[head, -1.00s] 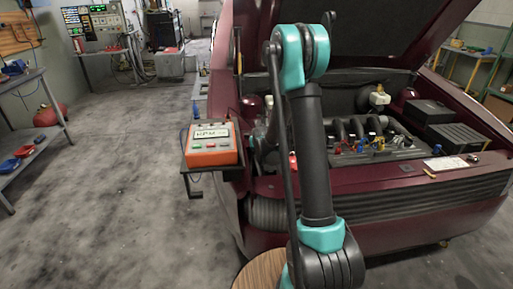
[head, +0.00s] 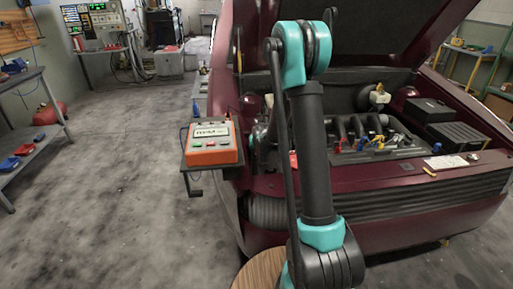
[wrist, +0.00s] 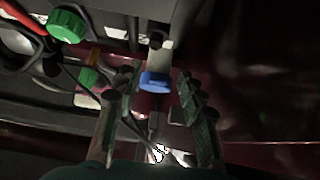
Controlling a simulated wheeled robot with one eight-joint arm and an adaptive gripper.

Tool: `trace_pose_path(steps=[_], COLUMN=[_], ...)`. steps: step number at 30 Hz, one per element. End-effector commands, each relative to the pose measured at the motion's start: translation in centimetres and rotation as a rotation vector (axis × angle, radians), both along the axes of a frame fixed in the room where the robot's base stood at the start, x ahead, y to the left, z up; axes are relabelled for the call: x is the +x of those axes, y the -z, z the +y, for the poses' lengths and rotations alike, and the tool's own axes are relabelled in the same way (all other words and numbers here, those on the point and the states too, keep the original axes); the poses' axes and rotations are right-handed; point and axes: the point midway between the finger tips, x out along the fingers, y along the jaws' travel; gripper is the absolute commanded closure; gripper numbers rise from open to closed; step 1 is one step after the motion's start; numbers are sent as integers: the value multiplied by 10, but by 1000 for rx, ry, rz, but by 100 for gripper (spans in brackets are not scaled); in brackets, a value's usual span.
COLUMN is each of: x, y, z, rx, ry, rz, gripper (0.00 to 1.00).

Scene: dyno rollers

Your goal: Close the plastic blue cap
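A blue plastic cap (wrist: 158,82) shows in the middle of the wrist view, on or against a pale narrow part. My gripper (wrist: 157,82) is open, one finger to the left and one to the right of the cap. Gaps show between the cap and both fingers, so it is not gripped. How far the cap is turned or seated cannot be told. In the head view my arm hides the gripper, and I cannot make out this cap there.
Green caps (wrist: 68,22) and dark cables lie left of the gripper in the wrist view. A dark red car (head: 390,178) with its hood raised stands ahead. An orange tester (head: 212,156) sits on a small shelf at its left.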

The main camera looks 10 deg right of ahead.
Motion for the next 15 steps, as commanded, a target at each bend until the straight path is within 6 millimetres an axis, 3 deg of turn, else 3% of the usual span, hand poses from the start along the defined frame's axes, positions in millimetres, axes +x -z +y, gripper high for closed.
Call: trace_pose_path(steps=[15], x=[-56], y=[-52], z=[0], rx=[0], ry=[0], rz=[0], gripper=[60])
